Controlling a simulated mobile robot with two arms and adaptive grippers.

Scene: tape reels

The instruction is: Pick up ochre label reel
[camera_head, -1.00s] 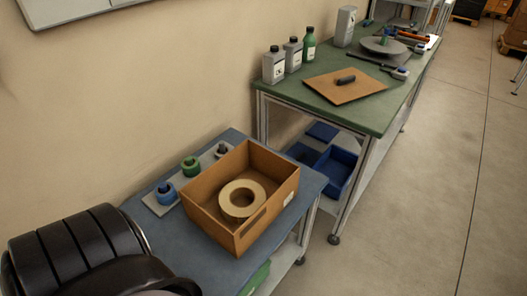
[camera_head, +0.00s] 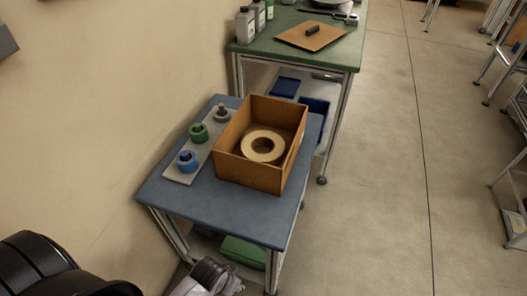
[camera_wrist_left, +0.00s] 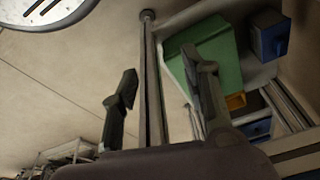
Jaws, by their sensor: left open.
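The ochre label reel (camera_head: 263,146) is a pale yellow-tan ring lying flat in a brown open-topped box (camera_head: 248,175) on a low blue-topped table. The box walls stand around it, and I see it from above in the head view. My left gripper (camera_wrist_left: 163,95) shows in the left wrist view with its two dark fingers spread and nothing between them. It is low beside a table leg, apart from the reel. The reel is not visible in the left wrist view. My right gripper is not in view.
A grey strip (camera_head: 179,174) beside the box holds a blue reel (camera_head: 186,161), a green reel (camera_head: 198,133) and a grey piece (camera_head: 222,114). A green-topped bench (camera_head: 335,53) stands behind. A green bin (camera_wrist_left: 205,55) is under the table.

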